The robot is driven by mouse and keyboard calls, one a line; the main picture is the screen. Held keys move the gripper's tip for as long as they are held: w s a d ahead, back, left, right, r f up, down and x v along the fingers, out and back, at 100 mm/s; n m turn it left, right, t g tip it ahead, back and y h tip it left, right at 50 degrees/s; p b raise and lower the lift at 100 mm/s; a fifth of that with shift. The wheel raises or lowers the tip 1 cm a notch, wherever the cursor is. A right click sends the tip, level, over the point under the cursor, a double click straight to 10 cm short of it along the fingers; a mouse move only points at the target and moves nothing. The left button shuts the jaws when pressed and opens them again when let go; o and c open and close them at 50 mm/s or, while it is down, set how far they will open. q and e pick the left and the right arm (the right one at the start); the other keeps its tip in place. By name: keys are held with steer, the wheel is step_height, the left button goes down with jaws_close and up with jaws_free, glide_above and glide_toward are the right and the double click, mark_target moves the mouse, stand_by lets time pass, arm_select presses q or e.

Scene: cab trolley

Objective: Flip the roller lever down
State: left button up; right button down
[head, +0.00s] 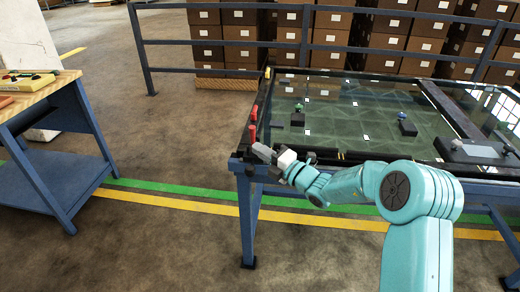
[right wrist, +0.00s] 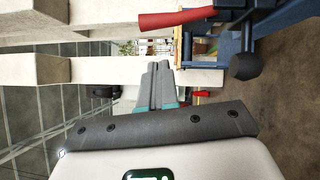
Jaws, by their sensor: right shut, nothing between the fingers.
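Two short red lever handles show on the left edge of the glass-topped table in the head view: a nearer handle (head: 252,134) and a farther handle (head: 254,112). I cannot tell which is the roller lever. My right gripper (head: 260,151) is at the table's near left corner, just below the nearer handle in the picture. Its grey fingers are shut and empty. In the right wrist view the shut fingers (right wrist: 155,75) point ahead, and a red handle (right wrist: 177,18) lies above them, apart from them. My left gripper is not in view.
The table (head: 340,115) has a blue frame and carries small dark blocks (head: 407,125). A dark round knob (right wrist: 245,66) is near the red handle in the right wrist view. A wooden-topped workbench (head: 40,92) stands left, with open floor between. Railings and stacked boxes are behind.

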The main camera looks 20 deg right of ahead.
steer(key=v, duration=0.9)
steer(key=shift+s+d+r, duration=0.15)
steer(key=shift+d, duration=0.05)
steer(key=shift+s, duration=0.1)
